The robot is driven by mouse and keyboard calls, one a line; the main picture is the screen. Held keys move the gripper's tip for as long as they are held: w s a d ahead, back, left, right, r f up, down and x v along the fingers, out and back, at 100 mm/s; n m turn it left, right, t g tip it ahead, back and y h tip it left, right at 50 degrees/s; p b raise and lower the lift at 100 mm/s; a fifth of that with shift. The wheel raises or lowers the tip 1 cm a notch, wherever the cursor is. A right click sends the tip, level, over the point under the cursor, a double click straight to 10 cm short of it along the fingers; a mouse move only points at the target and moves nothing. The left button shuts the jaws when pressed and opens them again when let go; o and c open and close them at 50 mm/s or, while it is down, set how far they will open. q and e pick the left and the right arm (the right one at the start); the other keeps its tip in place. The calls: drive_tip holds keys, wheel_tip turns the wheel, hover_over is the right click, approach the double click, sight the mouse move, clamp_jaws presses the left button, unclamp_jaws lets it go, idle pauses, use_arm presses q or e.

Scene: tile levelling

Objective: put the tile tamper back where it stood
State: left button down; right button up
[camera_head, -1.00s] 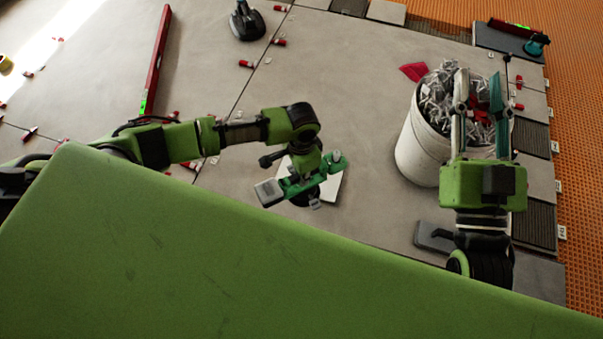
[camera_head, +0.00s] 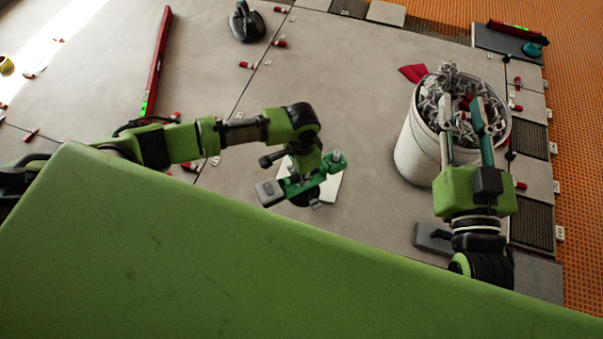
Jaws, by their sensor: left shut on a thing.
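The tile tamper (camera_head: 271,191) is a green tool with a grey block at its left end and a dark round part below. My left gripper (camera_head: 303,180) is shut on it, low at the middle of the floor. A white pad or tile (camera_head: 334,185) shows partly behind and beneath the tamper. I cannot tell whether the tamper touches it. My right gripper (camera_head: 460,102) is open, its two fingers apart over the near rim of the white bucket (camera_head: 418,146). I see nothing between them.
The bucket is full of grey-white clips and some red pieces. A red level (camera_head: 158,60) lies at the left, and a black handled tool (camera_head: 247,22) stands at the back. A grey trowel-like thing (camera_head: 432,237) lies near the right arm.

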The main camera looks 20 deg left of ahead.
use_arm(q)
drive_tip(key=shift+w+r, duration=0.1)
drive_tip(key=shift+r, duration=0.25)
drive_tip(key=shift+r+p, duration=0.3)
drive_tip(key=shift+p, duration=0.35)
drive_tip(key=shift+r+p, duration=0.6)
drive_tip(key=shift+p, duration=0.1)
drive_tip(key=shift+r+p, duration=0.25)
drive_tip(key=shift+p, duration=0.05)
drive_tip(key=shift+r, duration=0.25)
drive_tip(key=shift+r+p, duration=0.2)
drive_tip(key=shift+p, duration=0.3)
use_arm(e)
drive_tip(key=s+d+f+g+h, duration=0.1)
drive_tip(key=s+d+f+g, duration=0.2)
drive_tip(key=f, duration=0.6)
drive_tip(key=s+d+f+g+h, duration=0.2)
drive_tip(key=s+d+f+g, duration=0.1)
drive_tip(key=s+f+g, duration=0.5)
drive_tip(key=shift+s+f+m+g+h, duration=0.3)
drive_tip(key=shift+s+f, duration=0.25)
drive_tip(key=shift+f, duration=0.35)
use_arm(q)
drive_tip(key=shift+r, duration=0.1)
